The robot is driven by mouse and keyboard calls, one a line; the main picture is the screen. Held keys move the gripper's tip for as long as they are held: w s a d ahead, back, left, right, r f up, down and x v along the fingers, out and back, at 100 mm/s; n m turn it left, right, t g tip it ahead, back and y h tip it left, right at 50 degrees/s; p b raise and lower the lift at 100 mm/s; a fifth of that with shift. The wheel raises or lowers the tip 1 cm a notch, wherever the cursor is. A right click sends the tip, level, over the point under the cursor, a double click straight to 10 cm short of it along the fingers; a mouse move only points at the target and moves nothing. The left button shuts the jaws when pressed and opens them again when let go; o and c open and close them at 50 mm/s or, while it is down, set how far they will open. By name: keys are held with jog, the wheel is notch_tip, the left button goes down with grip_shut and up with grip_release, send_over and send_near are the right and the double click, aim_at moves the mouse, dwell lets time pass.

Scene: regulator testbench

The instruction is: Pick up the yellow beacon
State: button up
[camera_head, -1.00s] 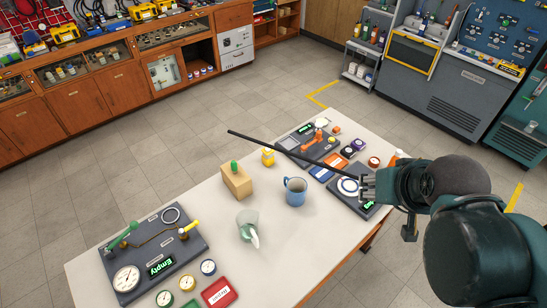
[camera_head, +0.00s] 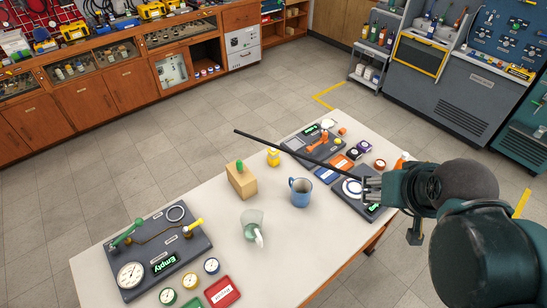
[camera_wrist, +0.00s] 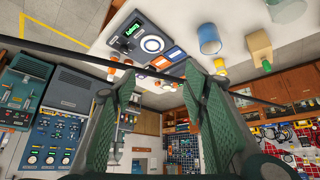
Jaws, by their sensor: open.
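The yellow beacon (camera_head: 273,157) appears to be the small yellow thing standing near the far edge of the white table, right of a wooden block. A small yellow thing, probably the same one, shows below the blue mug in the wrist view (camera_wrist: 220,66). My gripper (camera_head: 370,188) is over the right end of the table, well to the right of the beacon and apart from it. In the wrist view its two green fingers (camera_wrist: 160,72) are spread with no beacon between them.
A long thin dark rod (camera_head: 290,149) reaches left from my gripper; its attachment is unclear. A blue mug (camera_head: 300,193), a wooden block (camera_head: 241,182) with a green top and a clear beaker (camera_head: 252,224) stand on the white table (camera_head: 205,208). Panels with gauges lie at both ends.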

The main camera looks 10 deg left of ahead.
jog(key=shift+w+a, duration=0.1)
jog(key=w+a+f+m+t+y+b, duration=0.1)
jog(key=w+a+f+m+y+b, duration=0.1)
jog(key=w+a+f+m+b, duration=0.45)
jog(key=w+a+f+m+y+b, duration=0.1)
jog(key=w+a+f+m+y, duration=0.25)
jog(key=w+a+m, duration=0.55)
jog(key=w+a+f+m+t+y+b, duration=0.15)
jog(key=w+a+f+m+b, duration=0.35)
jog(key=w, duration=0.6)
jog(key=m+y+b, duration=0.2)
jog(key=m, duration=0.4)
send_near(275, 151)
jog(key=w+a, duration=0.1)
jog(key=w, duration=0.1)
jog(key=shift+w+a+f+m, duration=0.15)
jog(key=shift+a+f+m, duration=0.1)
jog(key=shift+f, duration=0.2)
jog(key=shift+w+a+f+m, duration=0.1)
jog(key=shift+a+f+m, duration=0.1)
jog(key=shift+f, duration=0.2)
jog(key=shift+b+x, duration=0.3)
jog(key=shift+x, duration=0.95)
jog(key=shift+a, duration=0.1)
jog(key=shift+b+x, duration=0.75)
jog(key=shift+x, duration=1.8)
